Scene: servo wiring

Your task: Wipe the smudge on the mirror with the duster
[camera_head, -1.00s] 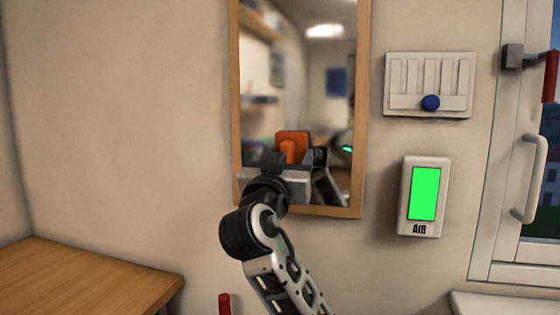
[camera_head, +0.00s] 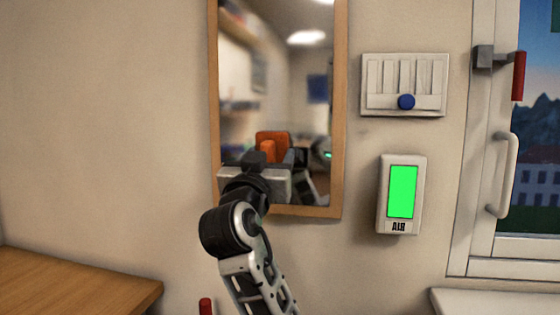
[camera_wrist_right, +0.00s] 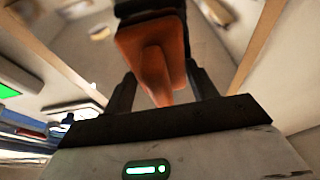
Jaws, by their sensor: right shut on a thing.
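The mirror (camera_head: 290,80) hangs on the wall in a wooden frame, at the middle of the head view. My right gripper (camera_head: 266,160) is in front of its lower part, shut on the orange handle of the duster (camera_head: 272,142). In the right wrist view the duster (camera_wrist_right: 150,48) stands out between the two dark fingers (camera_wrist_right: 163,90), with a dark part at its far end. I cannot tell whether it touches the glass. No smudge can be made out on the blurred reflection; the arm and duster hide part of the lower glass. My left gripper is not in view.
A window with a white handle (camera_head: 503,175) is at far right. A wooden table (camera_head: 70,285) is at lower left. The wall left of the mirror is bare.

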